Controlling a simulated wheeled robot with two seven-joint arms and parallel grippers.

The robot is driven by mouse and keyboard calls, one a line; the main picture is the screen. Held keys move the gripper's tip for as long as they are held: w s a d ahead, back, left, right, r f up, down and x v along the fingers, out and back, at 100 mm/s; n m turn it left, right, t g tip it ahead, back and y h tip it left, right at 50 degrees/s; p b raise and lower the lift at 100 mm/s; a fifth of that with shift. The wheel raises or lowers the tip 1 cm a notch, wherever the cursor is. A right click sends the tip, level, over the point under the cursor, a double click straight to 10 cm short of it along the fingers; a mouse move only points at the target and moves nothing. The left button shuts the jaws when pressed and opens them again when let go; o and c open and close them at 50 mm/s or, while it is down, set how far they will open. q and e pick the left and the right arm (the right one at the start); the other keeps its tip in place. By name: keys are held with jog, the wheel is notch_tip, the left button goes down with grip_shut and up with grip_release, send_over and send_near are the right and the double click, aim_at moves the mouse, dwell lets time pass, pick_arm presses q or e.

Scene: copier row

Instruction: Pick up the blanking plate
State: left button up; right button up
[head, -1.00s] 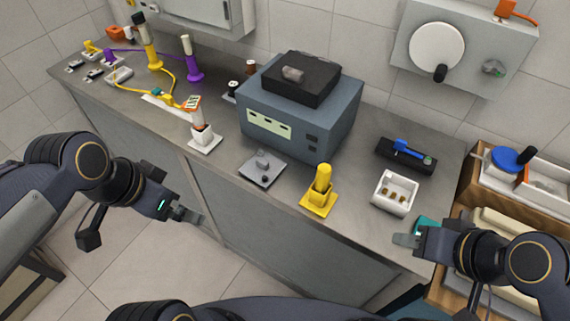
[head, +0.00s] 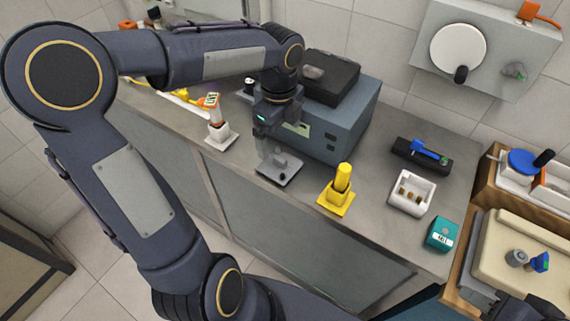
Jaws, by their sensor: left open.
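The blanking plate, which I take to be the flat grey square plate (head: 291,167) with a raised grip and a small dark knob, lies on the counter in front of the blue-grey machine. My left gripper (head: 268,150) points down over the plate's back left part, at its raised grip. Its jaws are open; the fingers partly cover the grip, and I cannot tell whether they touch it.
The blue-grey machine (head: 352,125) stands close behind. A yellow holder (head: 337,197) is right of the plate, a white holder (head: 221,138) left. A white tray (head: 411,194) and teal box (head: 441,234) sit further right. The counter's front edge is close.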

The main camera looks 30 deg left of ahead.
aim_at(280, 158)
pick_arm(q)
notch_tip(280, 158, down, 10)
jog(key=shift+r+b, duration=0.2)
jog(key=shift+b, duration=0.2)
jog(key=c, duration=0.8)
jog(key=shift+r, duration=0.15)
